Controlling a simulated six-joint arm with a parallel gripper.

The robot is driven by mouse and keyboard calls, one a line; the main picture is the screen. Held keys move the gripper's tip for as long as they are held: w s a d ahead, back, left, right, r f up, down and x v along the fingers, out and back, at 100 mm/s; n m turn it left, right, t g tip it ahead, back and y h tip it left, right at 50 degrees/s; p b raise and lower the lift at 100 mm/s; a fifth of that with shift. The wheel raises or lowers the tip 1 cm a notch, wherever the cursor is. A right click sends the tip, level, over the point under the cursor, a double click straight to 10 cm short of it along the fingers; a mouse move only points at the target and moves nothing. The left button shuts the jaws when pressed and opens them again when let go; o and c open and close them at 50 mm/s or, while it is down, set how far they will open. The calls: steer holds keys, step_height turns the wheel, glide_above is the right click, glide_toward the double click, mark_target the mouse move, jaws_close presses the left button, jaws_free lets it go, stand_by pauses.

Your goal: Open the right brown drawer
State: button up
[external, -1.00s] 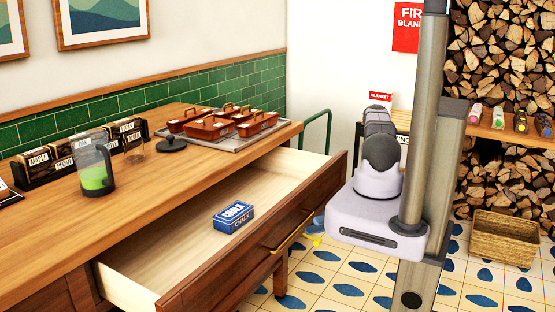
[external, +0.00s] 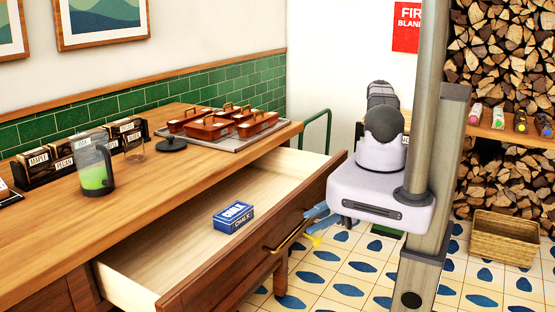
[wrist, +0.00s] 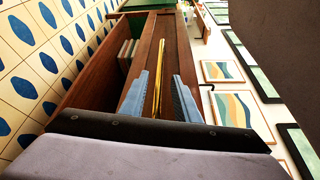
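The right brown drawer (external: 240,262) is pulled well out from the wooden counter and shows its pale inside. A blue chalk tin (external: 233,217) lies in it. A long brass handle (external: 283,236) runs along the drawer front.
On the counter (external: 150,205) stand a glass jug (external: 95,172) with green liquid, label blocks and a tray (external: 283,133) of copper-coloured lidded pans. A wicker basket (external: 504,238) stands on the tiled floor at right. The floor before the drawer shows clear tiles.

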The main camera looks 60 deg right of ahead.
mark_target(303, 226)
steer(key=p+x, duration=0.1)
steer(key=x, duration=0.2)
steer(key=shift+a, duration=0.4)
steer(key=shift+x, duration=1.35)
steer(key=shift+w, duration=0.15)
steer(key=shift+c, duration=0.4)
jaws_close()
